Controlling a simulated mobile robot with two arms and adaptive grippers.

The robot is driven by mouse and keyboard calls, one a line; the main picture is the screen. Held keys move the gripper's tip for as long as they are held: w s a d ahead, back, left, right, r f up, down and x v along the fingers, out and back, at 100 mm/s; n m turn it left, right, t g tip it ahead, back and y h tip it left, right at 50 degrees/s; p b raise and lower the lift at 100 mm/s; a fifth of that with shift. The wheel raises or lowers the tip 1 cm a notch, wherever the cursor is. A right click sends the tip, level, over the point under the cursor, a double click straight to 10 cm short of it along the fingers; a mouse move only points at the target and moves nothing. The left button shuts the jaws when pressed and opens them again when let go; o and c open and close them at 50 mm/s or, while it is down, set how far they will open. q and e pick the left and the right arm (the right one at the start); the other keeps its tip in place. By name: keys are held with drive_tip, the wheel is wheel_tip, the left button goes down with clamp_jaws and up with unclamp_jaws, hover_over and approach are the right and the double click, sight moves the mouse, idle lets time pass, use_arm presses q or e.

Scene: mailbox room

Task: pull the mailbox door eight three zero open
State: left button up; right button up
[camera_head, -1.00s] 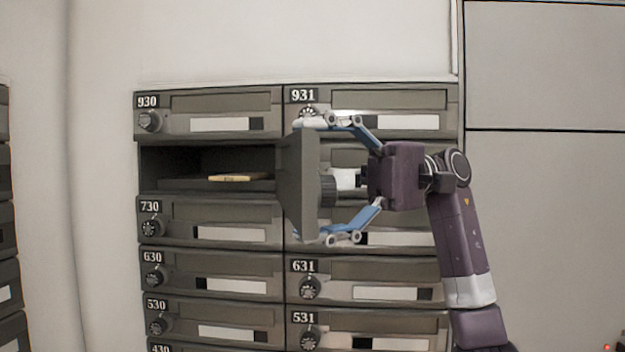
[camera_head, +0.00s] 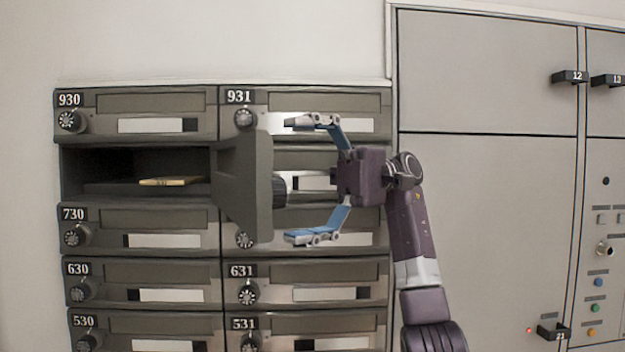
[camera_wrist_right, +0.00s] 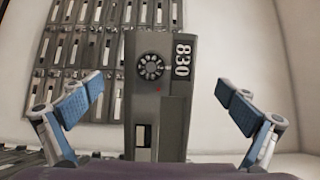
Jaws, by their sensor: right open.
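The grey door 830 (camera_head: 256,188) stands swung out from its compartment, hinged on the right side of the opening and seen nearly edge-on in the head view. Its front with dial and number 830 (camera_wrist_right: 160,95) faces the right wrist camera. The open compartment (camera_head: 105,165) shows a small yellow item (camera_head: 170,182) on its floor. My right gripper (camera_head: 305,180) is open, with its blue fingers spread above and below the door's dial, to the right of the door. The fingers look apart from the door. My left gripper is not in view.
Shut mailbox doors surround the opening, such as 930 (camera_head: 150,112) above and 730 (camera_head: 150,235) below. Large grey locker panels (camera_head: 490,70) fill the right side. Plain wall lies at left and above.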

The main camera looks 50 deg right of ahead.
drive_tip(key=d, duration=0.4)
drive_tip(key=shift+d, duration=0.2)
drive_tip(key=shift+s+f, duration=0.1)
idle(0.5)
